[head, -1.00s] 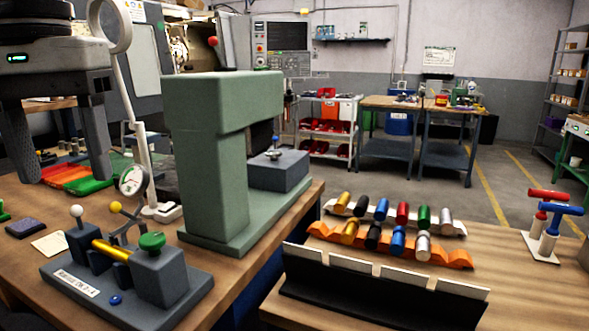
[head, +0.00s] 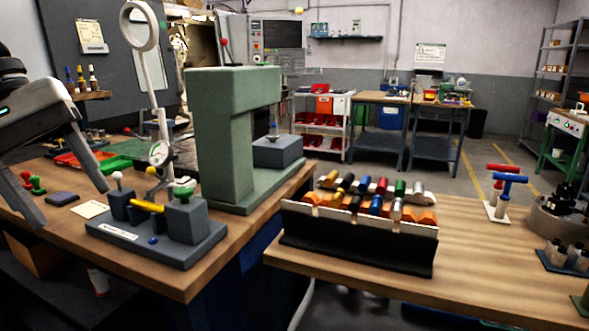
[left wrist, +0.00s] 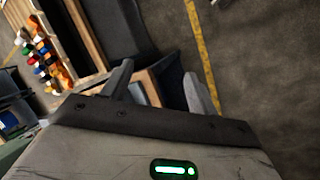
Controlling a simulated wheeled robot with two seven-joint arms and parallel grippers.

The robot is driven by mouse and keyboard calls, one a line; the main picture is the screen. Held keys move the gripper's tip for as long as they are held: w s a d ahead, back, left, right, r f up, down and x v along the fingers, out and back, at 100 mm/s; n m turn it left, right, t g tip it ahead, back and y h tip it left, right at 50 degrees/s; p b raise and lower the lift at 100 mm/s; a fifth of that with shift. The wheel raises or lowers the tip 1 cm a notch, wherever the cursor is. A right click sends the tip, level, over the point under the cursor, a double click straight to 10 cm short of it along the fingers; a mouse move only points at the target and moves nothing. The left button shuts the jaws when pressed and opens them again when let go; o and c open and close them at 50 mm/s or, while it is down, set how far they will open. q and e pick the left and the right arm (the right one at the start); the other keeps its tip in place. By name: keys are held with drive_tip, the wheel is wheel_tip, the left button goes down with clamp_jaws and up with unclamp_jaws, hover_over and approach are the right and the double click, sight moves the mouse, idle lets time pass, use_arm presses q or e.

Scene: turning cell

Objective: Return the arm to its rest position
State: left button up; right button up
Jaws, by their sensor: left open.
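My left gripper (head: 68,206) is at the left edge of the head view, tilted, with its two dark fingers spread wide and nothing between them. It hangs by the left bench, left of the grey fixture block (head: 165,250) that bears a yellow cylinder (head: 147,206) and a green knob (head: 183,191). In the left wrist view the two fingertips (left wrist: 158,92) are apart, with a table edge and floor beyond them. My right gripper is not in view.
A green press-like stand (head: 225,150) rises behind the fixture. Red and green pieces (head: 33,182) lie near the gripper. Dark floor shows between the benches.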

use_arm(q)
drive_tip(key=w+a+f+m+t+h, duration=0.15)
drive_tip(key=a+f+m+t, duration=0.4)
drive_tip(key=f+m, duration=1)
drive_tip(key=a+f+m+t+h, duration=0.25)
drive_tip(key=f+m+t, duration=0.85)
drive_tip(key=m, duration=0.8)
drive_tip(key=s+d+f+n+g+y, duration=0.2)
drive_tip(key=s+d+f+n+y, duration=0.15)
drive_tip(key=f+n, duration=0.4)
drive_tip(key=s+d+f+n+g+y, duration=0.1)
drive_tip(key=s+d+f+n+y, duration=0.15)
drive_tip(key=d+f+n, duration=0.4)
drive_tip(key=s+d+f+n+g, duration=0.3)
drive_tip(key=s+d+f+n, duration=0.2)
drive_tip(key=d+n, duration=0.4)
drive_tip(key=n, duration=0.3)
drive_tip(key=shift+s+d+h, duration=0.25)
drive_tip(key=shift+s+h, duration=0.05)
drive_tip(key=shift+h, duration=0.1)
